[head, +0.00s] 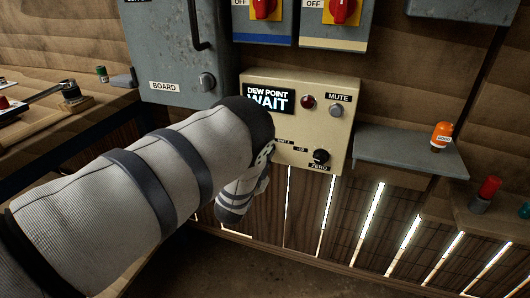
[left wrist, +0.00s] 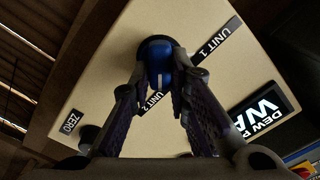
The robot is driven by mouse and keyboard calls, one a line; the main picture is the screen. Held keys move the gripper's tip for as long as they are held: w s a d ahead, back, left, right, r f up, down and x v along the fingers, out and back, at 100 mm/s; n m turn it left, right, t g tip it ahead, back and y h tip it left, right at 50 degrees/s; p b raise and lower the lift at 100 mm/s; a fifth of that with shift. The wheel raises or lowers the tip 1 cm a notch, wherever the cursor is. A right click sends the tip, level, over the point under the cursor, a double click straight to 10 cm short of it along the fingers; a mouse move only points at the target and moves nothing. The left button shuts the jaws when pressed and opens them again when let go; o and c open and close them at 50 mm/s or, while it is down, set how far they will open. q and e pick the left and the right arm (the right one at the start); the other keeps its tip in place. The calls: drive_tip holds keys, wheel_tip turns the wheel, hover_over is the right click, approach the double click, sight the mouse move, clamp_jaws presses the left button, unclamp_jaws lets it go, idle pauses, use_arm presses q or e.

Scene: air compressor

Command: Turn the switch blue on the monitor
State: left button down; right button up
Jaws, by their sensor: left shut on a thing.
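The monitor (head: 332,132) is a cream box on the wall with a lit screen (head: 268,99) reading "DEW POINT WAIT". In the left wrist view, the blue switch (left wrist: 158,55) is a round knob with a white line facing the bottom of the picture. UNIT 1 (left wrist: 212,40) and UNIT 2 (left wrist: 152,103) labels sit beside it. My left gripper (left wrist: 162,82) is shut on the blue switch, one finger on each side. In the head view, my left arm hides the switch and the fingertips. My right gripper is not in view.
A grey board cabinet (head: 177,65) hangs left. A grey shelf (head: 395,151) with an orange bottle (head: 441,136) juts out right.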

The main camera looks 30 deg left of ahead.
use_arm(q)
drive_tip(key=shift+m, duration=0.3)
drive_tip(key=c, duration=1.5)
unclamp_jaws()
drive_tip(key=shift+s, duration=0.1)
drive_tip(key=v, duration=1.1)
drive_tip(key=shift+s+d, duration=0.2)
drive_tip(key=shift+s, duration=0.2)
